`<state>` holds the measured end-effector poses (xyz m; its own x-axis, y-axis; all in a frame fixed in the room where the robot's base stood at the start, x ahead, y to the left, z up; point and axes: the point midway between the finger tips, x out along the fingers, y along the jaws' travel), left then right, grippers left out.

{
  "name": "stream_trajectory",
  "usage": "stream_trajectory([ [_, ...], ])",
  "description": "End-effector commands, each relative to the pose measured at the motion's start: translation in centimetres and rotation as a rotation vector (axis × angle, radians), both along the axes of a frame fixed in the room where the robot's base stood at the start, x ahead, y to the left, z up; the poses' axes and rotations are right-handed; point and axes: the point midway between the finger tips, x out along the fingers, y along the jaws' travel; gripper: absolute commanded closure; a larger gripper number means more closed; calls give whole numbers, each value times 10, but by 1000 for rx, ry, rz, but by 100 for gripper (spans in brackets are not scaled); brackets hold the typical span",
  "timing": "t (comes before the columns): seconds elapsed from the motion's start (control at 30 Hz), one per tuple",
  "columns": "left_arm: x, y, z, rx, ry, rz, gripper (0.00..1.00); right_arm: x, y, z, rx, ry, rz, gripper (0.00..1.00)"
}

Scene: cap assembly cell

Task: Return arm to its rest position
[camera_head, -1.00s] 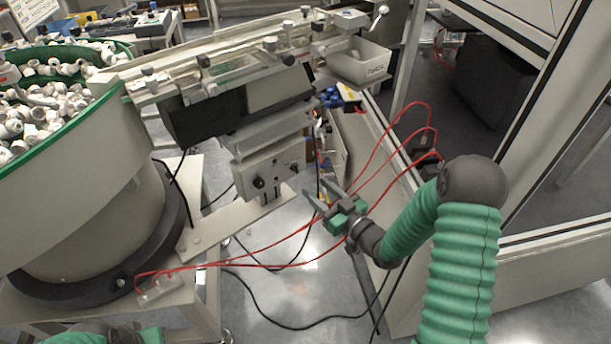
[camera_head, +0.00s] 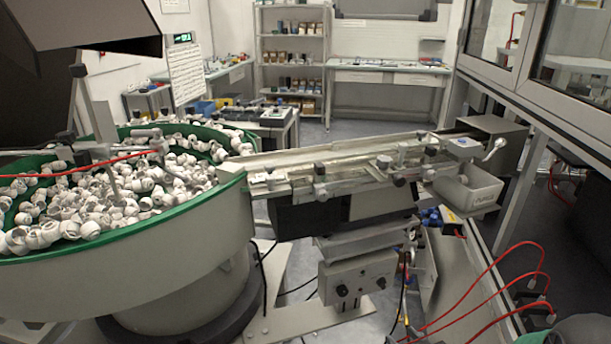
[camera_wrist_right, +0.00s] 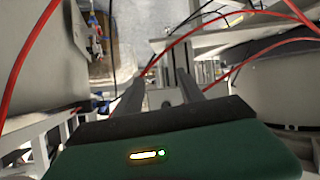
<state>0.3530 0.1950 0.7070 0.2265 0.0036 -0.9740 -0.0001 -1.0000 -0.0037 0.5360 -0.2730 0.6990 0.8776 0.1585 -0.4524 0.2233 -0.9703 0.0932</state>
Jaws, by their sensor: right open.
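My right gripper (camera_wrist_right: 160,80) shows in the right wrist view, with its two dark fingers apart and nothing between them. In the head view, only a dark joint of my right arm shows at the bottom right corner, and the gripper itself is out of view. My left gripper is in neither current view.
A green-rimmed bowl feeder (camera_head: 215,225) full of white caps stands at the left. A linear track (camera_head: 330,165) runs right from it to a light bin (camera_head: 468,190). Red hoses (camera_head: 490,270) loop at the lower right, beside a framed glass enclosure (camera_head: 570,110).

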Motion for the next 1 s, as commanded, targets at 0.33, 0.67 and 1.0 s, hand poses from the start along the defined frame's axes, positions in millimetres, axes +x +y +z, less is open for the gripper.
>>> stream_trajectory([
  [0.33, 0, 0, 0, 0, 0, 0, 64, -113, 39, -3, -74, 635, -210, 54],
  [0.67, 1, 0, 66, 0, -2, 0, 64, -184, 74, 72, -6, 878, -252, 54],
  [1.0, 1, -1, 200, 0, 0, 0, 64, -183, 73, 206, -7, 877, -251, 54],
])
